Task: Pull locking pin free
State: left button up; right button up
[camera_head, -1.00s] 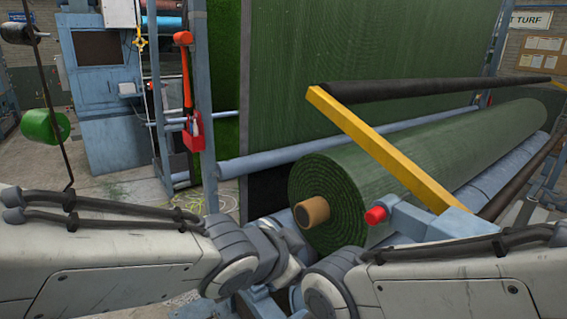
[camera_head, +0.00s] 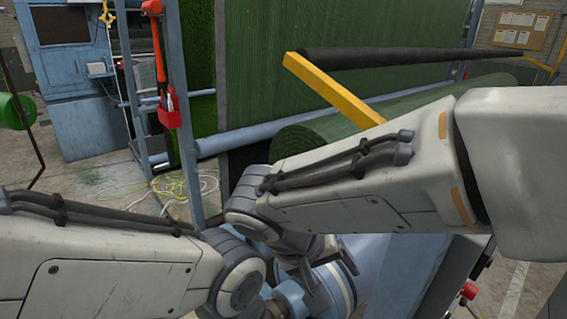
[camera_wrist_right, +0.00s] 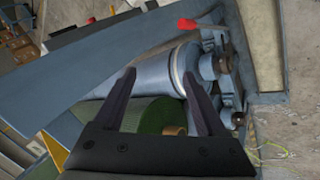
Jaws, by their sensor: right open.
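My right gripper (camera_head: 330,272) is open, its dark fingers near the blue roller end; the right wrist view (camera_wrist_right: 158,72) shows nothing between its fingertips. A red knob (camera_head: 468,291) shows low on the right in the head view, right of the gripper and apart from it. A red part (camera_wrist_right: 187,25) shows at the top of the right wrist view, beyond the fingers; I cannot tell if it is the same piece. The pin's shaft is not clear in any view. My left arm comes in from the left, but its gripper is not in view.
The green turf roll (camera_head: 300,137) lies behind my right arm; its core (camera_wrist_right: 175,131) shows in the right wrist view. A yellow bar (camera_head: 335,90) slants above the roll. A blue post (camera_head: 180,100) with a red-handled tool stands left. Cords lie on the floor.

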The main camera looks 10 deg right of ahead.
jog(key=w+a+r+m+t+h+p, duration=0.1)
jog(key=w+r+m+t+h, duration=0.15)
jog(key=w+r+m, duration=0.35)
jog(key=w+a+r+m+t+h, duration=0.1)
jog(key=w+r+m+t+h, duration=0.15)
jog(key=r, duration=0.45)
jog(key=p+x, duration=0.4)
jog(key=x, duration=0.6)
jog(key=shift+d+m+h+p, duration=0.2)
jog(key=shift+m+h+p, duration=0.1)
jog(key=shift+m, duration=0.05)
jog(key=shift+w+r, duration=0.1)
jog(key=shift+w, duration=0.05)
grip_shut()
